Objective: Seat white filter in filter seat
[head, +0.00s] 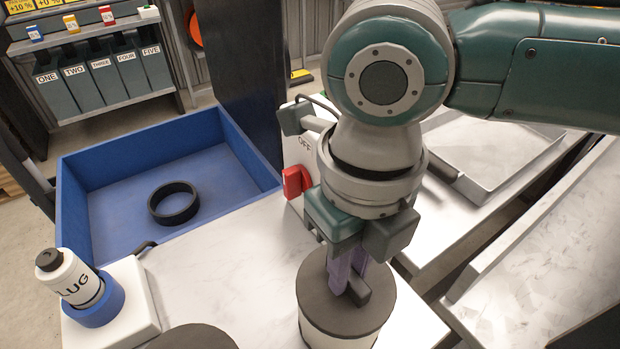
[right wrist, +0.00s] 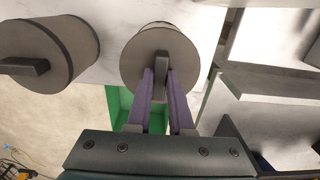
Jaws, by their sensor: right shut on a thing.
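My right gripper (head: 350,283) is shut on the raised handle of a cylinder with a dark grey lid and a white side, which I take as the white filter (head: 322,322). It stands upright at the front of the marble worktop, and I cannot tell whether it touches the surface. In the right wrist view, the purple fingers (right wrist: 160,78) pinch the handle across the lid of the white filter (right wrist: 140,52). A second dark-lidded cylinder (head: 195,340) is cut off at the bottom edge; its grey side shows in the right wrist view (right wrist: 60,75). I cannot make out the filter seat. My left gripper is not in view.
A blue tray (head: 75,205) holds a black ring (head: 174,203). A white bottle marked "LUG" (head: 72,283) leans in a blue ring on a white block (head: 138,300). A red switch (head: 296,181) stands close beside my right gripper. A green bin (right wrist: 122,105) lies below.

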